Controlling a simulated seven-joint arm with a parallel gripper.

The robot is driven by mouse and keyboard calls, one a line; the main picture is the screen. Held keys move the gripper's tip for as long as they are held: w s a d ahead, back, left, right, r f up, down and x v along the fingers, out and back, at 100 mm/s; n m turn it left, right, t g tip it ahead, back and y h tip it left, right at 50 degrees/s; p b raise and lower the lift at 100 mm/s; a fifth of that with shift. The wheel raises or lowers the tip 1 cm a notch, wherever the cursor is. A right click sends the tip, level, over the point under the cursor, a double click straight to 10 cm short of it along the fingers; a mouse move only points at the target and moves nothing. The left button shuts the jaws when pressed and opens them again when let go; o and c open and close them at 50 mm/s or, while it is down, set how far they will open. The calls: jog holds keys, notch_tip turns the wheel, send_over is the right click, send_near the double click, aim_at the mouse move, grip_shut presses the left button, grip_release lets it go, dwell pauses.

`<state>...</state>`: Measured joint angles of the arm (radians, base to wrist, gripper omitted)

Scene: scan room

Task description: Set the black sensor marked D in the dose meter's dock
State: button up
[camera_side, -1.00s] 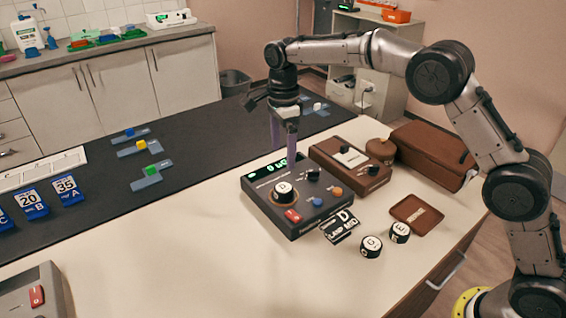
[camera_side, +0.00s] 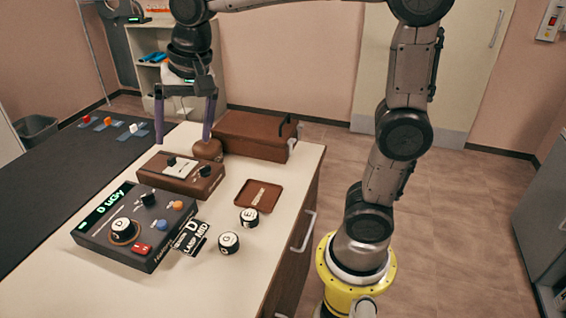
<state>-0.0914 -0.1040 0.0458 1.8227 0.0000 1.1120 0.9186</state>
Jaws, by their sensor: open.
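The black sensor marked D (camera_side: 122,228) has a white top with the letter and sits in the round, orange-rimmed dock (camera_side: 124,239) on top of the dark grey dose meter (camera_side: 150,250). It looks level, and nothing touches it. The meter's green display (camera_side: 105,207) reads about "0 uGy". My gripper (camera_side: 184,142) is open and empty, its two purple fingers wide apart and pointing down. It is behind the dose meter, over or behind the brown box; its exact height is unclear. Sensors marked E (camera_side: 248,217) and O or Q (camera_side: 228,242) stand on the table.
A brown instrument box (camera_side: 180,178) is behind the meter. A round brown pot (camera_side: 208,149) and a brown case (camera_side: 255,137) are farther back. Black cards (camera_side: 190,238) lie beside the meter. A brown tray (camera_side: 258,196) is at right. The front tabletop is clear.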

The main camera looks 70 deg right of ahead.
jog(key=s+d+f+n+t, duration=0.1)
jog(key=s+f+n, duration=0.2)
jog(key=s, duration=0.6)
jog(key=s+d+f+n+t, duration=0.1)
jog(key=s+d+f+n, duration=0.1)
jog(key=s+n, duration=0.4)
jog(key=s, duration=0.3)
jog(key=shift+f+t, duration=0.3)
jog(key=shift+f, duration=0.1)
jog(key=shift+s+d, duration=0.1)
dwell(0.7)
